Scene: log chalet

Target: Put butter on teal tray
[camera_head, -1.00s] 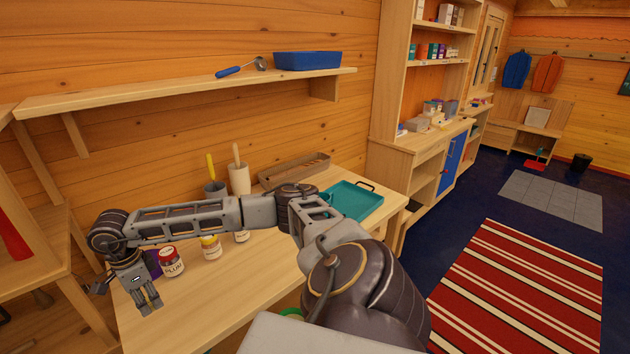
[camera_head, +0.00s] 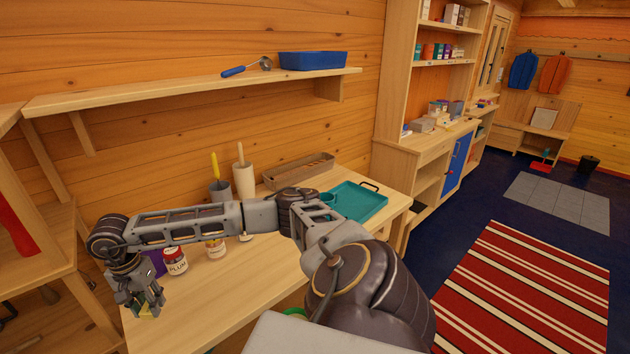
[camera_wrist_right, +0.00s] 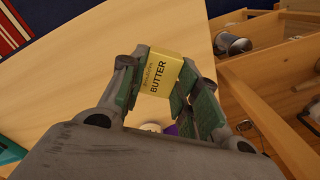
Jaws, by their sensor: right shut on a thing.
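The butter (camera_wrist_right: 160,76) is a small yellow box with the word BUTTER on it. My right gripper (camera_wrist_right: 160,90) is shut on it in the right wrist view. In the head view my right gripper (camera_head: 148,303) is at the left end of the table, and only a bit of the yellow butter (camera_head: 146,312) shows beneath its fingers. The teal tray (camera_head: 358,203) lies at the right end of the same table, well to the right of the gripper, partly behind my arm. A corner of it also shows in the right wrist view (camera_wrist_right: 8,152). My left gripper is out of view.
A plum jar (camera_head: 175,262) and another jar (camera_head: 216,246) stand right of the gripper, near a purple item (camera_head: 155,264). A grey cup (camera_head: 220,191), a white holder (camera_head: 244,182) and a long box (camera_head: 298,172) are at the back. A wall shelf (camera_head: 190,88) hangs above.

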